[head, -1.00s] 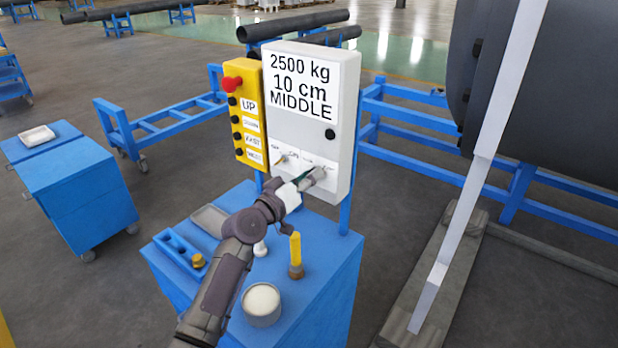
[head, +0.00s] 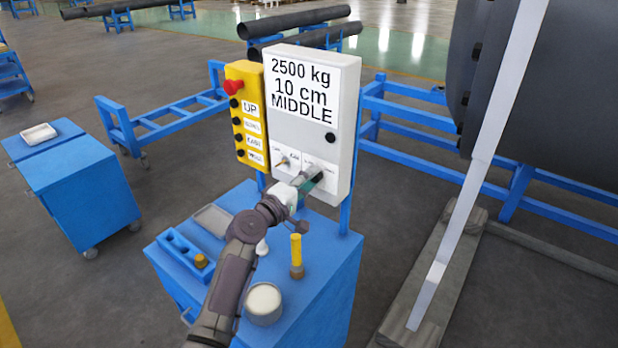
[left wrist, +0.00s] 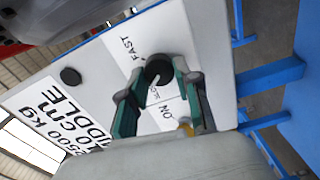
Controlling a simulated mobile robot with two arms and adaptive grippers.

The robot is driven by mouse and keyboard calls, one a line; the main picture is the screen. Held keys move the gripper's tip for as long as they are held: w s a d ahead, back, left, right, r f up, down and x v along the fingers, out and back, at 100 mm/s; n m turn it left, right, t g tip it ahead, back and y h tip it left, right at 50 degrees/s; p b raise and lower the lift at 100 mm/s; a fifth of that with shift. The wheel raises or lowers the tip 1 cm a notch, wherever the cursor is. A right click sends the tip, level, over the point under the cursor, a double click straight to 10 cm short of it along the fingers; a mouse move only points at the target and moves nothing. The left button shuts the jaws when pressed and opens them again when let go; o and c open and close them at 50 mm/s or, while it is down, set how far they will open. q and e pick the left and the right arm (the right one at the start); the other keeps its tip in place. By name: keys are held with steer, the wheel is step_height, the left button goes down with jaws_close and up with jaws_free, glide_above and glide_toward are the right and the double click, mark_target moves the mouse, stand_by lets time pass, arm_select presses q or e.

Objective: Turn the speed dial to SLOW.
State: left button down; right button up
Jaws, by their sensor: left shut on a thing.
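The speed dial (left wrist: 158,70) is a black round knob on the white control box (head: 345,110). In the left wrist view it sits between the two green-padded fingertips of my left gripper (left wrist: 160,80), which is shut on it. A FAST label (left wrist: 130,48) shows beside the dial. Another label below it is partly hidden, so I cannot read the dial's setting there. In the head view my left gripper (head: 310,184) covers the dial at the box's lower right. The box's display (head: 301,88) reads 2500 kg, 10 cm, MIDDLE. My right gripper is not in view.
A small brass-coloured switch (head: 283,161) sits left of the dial, close to my fingers. A yellow button panel (head: 246,115) with a red stop button adjoins the box. The blue cart (head: 325,270) below carries a yellow-handled tool (head: 296,250) and a round container (head: 263,300).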

arm_select(q)
steer(key=shift+f+n, duration=0.1)
steer(key=shift+n, duration=0.5)
steer(key=c, duration=0.8)
jaws_free()
steer(key=v, duration=1.2)
